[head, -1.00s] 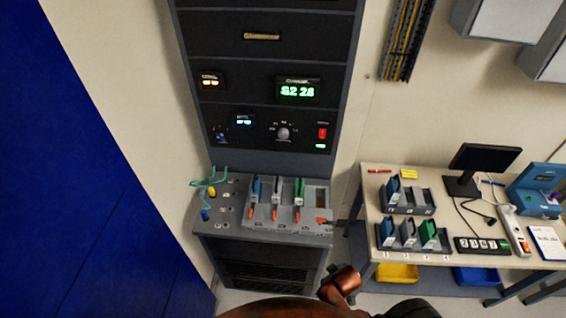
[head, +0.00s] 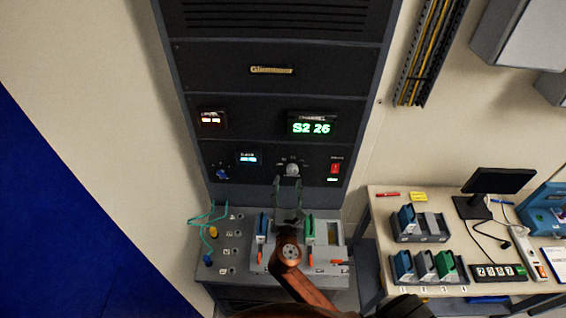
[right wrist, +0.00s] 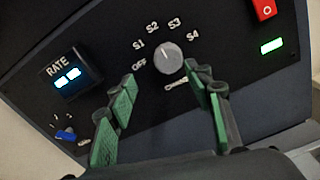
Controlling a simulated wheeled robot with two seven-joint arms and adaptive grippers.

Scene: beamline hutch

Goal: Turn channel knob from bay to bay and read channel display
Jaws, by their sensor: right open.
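The channel knob (head: 292,169) is a round grey knob on the black rack panel. The right wrist view shows the knob (right wrist: 169,57) ringed by the labels OFF, S1, S2, S3 and S4; its pointer is hard to make out. The channel display (head: 311,127) above it glows green and appears to read S2 26. My right gripper (head: 287,183) is open and empty, just below the knob in the head view. In the right wrist view its green-padded fingers (right wrist: 160,84) stand apart, either side of and below the knob, not closed on it. My left gripper is not in view.
A RATE display (right wrist: 68,78), a blue knob (right wrist: 66,134) and a red switch (right wrist: 264,9) share the panel. Below is a bay deck with a blue module (head: 262,226) and a green module (head: 310,229). A table (head: 379,222) with more modules stands right.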

